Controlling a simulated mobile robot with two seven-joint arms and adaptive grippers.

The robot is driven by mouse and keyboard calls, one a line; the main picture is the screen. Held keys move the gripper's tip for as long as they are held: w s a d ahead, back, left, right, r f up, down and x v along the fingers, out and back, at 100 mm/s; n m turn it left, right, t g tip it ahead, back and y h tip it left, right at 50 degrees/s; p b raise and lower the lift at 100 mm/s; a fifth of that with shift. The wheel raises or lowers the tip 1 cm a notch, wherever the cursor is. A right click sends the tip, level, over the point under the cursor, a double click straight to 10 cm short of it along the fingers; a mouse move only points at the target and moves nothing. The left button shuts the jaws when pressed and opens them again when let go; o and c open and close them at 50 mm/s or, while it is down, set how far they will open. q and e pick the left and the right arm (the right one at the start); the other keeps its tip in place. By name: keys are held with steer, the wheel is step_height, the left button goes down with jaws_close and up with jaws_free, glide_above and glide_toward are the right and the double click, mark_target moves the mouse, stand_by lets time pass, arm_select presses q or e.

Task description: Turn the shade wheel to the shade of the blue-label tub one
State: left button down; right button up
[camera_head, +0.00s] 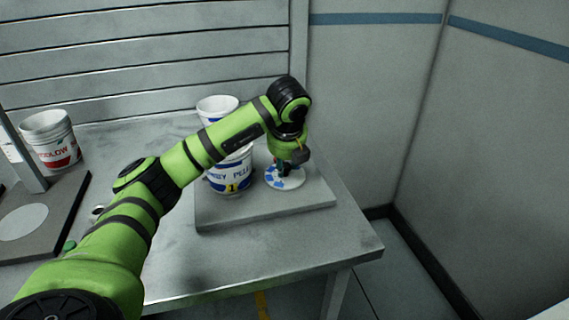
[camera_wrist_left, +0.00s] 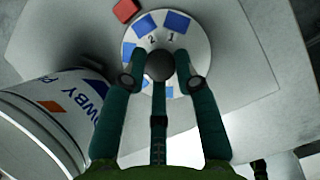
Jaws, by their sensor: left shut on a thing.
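The shade wheel (camera_head: 289,182) is a white disc with blue patches, lying flat on a grey board. In the left wrist view the wheel (camera_wrist_left: 198,48) shows patches beside the digits 1 and 2. A red block (camera_wrist_left: 125,10) sits just off its rim, nearest the patch by 2. My left gripper (camera_head: 284,167) is over the wheel. Its fingers (camera_wrist_left: 159,68) are shut on the dark round knob (camera_wrist_left: 158,66) at the wheel's middle. Tub one (camera_head: 232,182), white with a blue label and yellow 1, stands left of the wheel. My right gripper is not in view.
Another white tub (camera_head: 216,106) stands behind tub one, partly hidden by my arm. A red-label tub (camera_head: 48,140) stands at the far left. The grey board (camera_head: 255,213) lies near the table's right edge. The table front (camera_head: 200,268) is clear.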

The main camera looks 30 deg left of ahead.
arm_select(q)
steer(key=shift+w+r+n, duration=0.1)
steer(key=shift+r+n, duration=0.05)
steer(key=shift+n, duration=0.35)
steer(key=c, duration=1.1)
jaws_free()
steer(key=shift+o, duration=0.8)
steer(key=v, duration=1.2)
steer(key=shift+w+d, duration=0.1)
